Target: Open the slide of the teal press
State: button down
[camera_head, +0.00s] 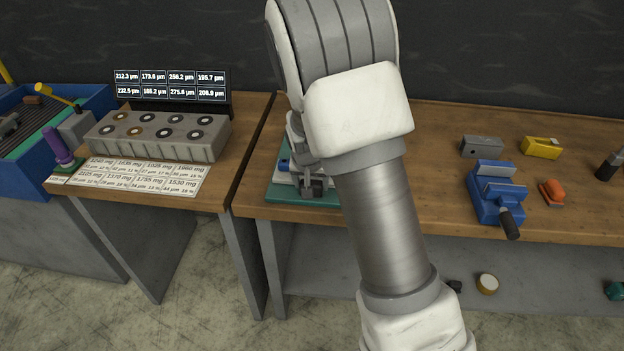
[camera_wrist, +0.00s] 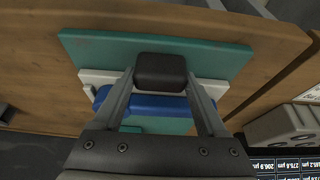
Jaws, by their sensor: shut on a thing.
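The teal press stands on the wooden bench; its teal base plate (camera_head: 273,190) shows in the head view, mostly hidden behind my arm. In the wrist view the teal plate (camera_wrist: 222,58) lies under a pale grey plate (camera_wrist: 208,88) and a blue bar (camera_wrist: 158,106). A black block-shaped handle (camera_wrist: 160,66) sits at the plate's middle. My gripper (camera_wrist: 162,80) has a finger on each side of the black handle and is shut on it. In the head view my gripper (camera_head: 314,186) is low over the press. How far the slide is open cannot be told.
Right on the bench are a blue vise (camera_head: 492,196), a grey block (camera_head: 481,147), a yellow block (camera_head: 541,147) and an orange piece (camera_head: 552,191). On the left table stand a grey holder (camera_head: 158,138) with several round sockets and a display (camera_head: 171,84). A blue bin (camera_head: 30,170) is far left.

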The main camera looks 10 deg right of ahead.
jog(key=shift+s+a, duration=0.2)
jog(key=shift+s, duration=0.45)
grip_release()
jog(key=p+v, duration=0.1)
jog(key=v, duration=1.6)
jog(key=shift+r, duration=0.25)
jog(key=shift+s, duration=0.1)
jog(key=s+d+r+n, duration=0.1)
jog(key=s+r, duration=0.1)
jog(key=s, duration=0.5)
jog(key=s+d+r+n+t+y, duration=0.1)
jog(key=s+r, duration=0.2)
jog(key=s, duration=0.5)
jog(key=s+d+r+n, duration=0.1)
jog(key=s+d+r, duration=0.1)
jog(key=s, duration=0.6)
jog(key=shift+r+n, duration=0.3)
jog(key=shift+r, duration=0.25)
